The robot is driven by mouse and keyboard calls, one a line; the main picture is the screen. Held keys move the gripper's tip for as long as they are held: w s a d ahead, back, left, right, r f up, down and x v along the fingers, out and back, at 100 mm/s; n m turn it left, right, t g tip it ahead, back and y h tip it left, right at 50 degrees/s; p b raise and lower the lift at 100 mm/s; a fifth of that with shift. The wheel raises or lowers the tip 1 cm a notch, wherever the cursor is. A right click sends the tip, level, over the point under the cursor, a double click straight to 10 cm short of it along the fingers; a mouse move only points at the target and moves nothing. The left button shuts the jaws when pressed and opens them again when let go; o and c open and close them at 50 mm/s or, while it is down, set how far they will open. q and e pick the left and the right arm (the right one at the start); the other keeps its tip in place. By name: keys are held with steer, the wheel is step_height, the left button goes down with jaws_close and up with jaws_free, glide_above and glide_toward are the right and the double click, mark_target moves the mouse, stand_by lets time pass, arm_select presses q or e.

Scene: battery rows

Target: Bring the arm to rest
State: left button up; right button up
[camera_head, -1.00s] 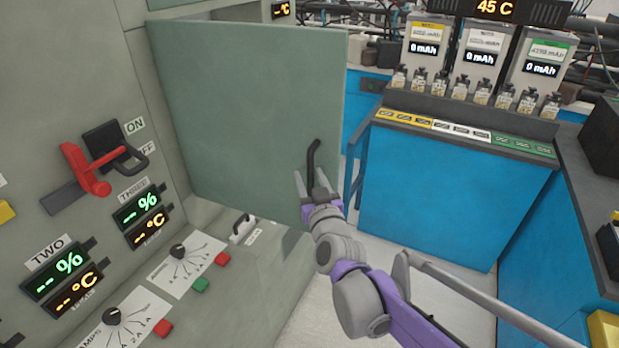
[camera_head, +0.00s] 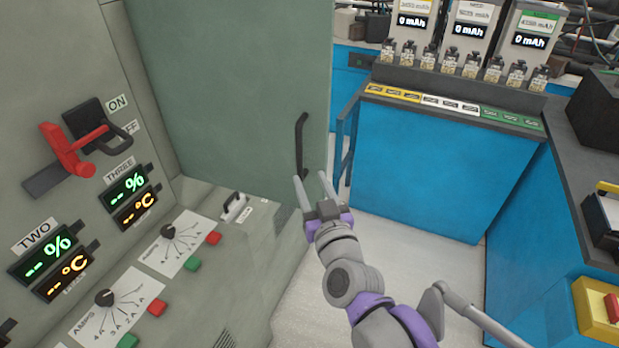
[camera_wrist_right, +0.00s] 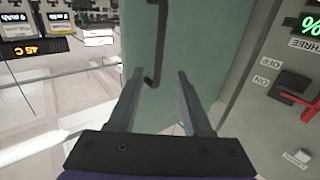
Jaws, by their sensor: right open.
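My right gripper (camera_head: 314,190) is in the middle of the head view, open and empty. Its fingers point up toward the black handle (camera_head: 301,145) of a grey-green cabinet door (camera_head: 230,90), and the handle is apart from the gripper. In the right wrist view my open gripper (camera_wrist_right: 157,85) shows with the handle (camera_wrist_right: 153,50) beyond the fingertips and the door (camera_wrist_right: 205,50) behind it. The door stands open from the grey cabinet. My left gripper is not in view.
The grey panel at left carries a red lever switch (camera_head: 65,150), dials and buttons. A blue bench (camera_head: 420,165) with chargers (camera_head: 468,30) and a row of small batteries (camera_head: 450,62) stands at back right. A red button on a yellow box (camera_head: 597,312) is at lower right. Bare floor lies between.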

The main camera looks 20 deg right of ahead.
stand_by(0.4)
steer(key=s+d+f+g+p, duration=0.1)
steer(key=s+d+f+g, duration=0.1)
steer(key=s+f+g, duration=0.4)
steer(key=s+d+f+g+p, duration=0.1)
steer(key=s+f+g, duration=0.5)
steer(key=s+f, duration=0.8)
steer(key=shift+d+g, duration=0.3)
steer(key=shift+d, duration=0.5)
steer(key=shift+d, duration=0.1)
